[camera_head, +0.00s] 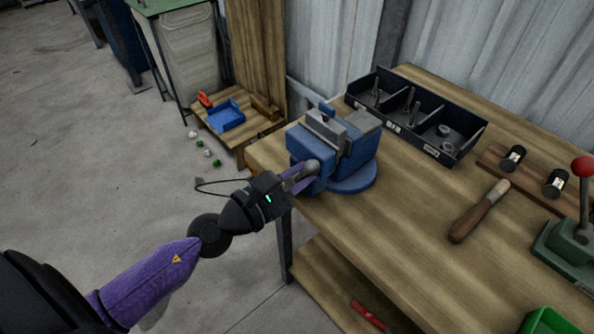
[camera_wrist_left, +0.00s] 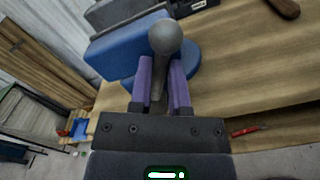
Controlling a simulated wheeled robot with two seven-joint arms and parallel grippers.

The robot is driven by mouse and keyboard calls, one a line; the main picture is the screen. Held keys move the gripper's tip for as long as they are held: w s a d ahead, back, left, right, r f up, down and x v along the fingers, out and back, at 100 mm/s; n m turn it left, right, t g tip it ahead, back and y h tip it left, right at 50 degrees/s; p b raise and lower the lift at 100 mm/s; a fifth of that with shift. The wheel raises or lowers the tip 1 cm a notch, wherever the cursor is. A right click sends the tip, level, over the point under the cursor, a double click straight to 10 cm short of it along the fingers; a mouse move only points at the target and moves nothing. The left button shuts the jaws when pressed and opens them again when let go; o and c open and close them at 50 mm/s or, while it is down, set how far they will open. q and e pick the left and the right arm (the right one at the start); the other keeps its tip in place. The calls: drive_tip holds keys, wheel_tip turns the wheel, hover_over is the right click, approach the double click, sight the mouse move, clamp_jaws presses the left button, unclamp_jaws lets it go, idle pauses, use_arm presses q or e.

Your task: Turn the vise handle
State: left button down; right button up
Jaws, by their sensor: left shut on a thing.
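A blue vise (camera_head: 335,150) with grey jaws stands on the left end of the wooden workbench; it also shows in the left wrist view (camera_wrist_left: 120,50). Its grey handle (camera_head: 312,168) has a round ball end, and the handle (camera_wrist_left: 160,75) stands between the purple fingers in the left wrist view. My left gripper (camera_head: 303,175) reaches in from the left and is shut on the handle at the front of the vise. In the left wrist view the fingers (camera_wrist_left: 161,82) sit just below the ball. The far part of the handle is hidden. My right gripper is in neither view.
A wooden-handled tool (camera_head: 480,212), a green press with a red knob (camera_head: 570,240) and a green bin (camera_head: 548,322) are at the right. A low table with a blue tray (camera_head: 226,116) stands behind left.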

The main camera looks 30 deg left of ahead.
use_arm(q)
drive_tip(key=shift+f, duration=0.2)
idle(0.3)
drive_tip(key=c, duration=0.6)
unclamp_jaws()
drive_tip(key=shift+s+r, duration=0.1)
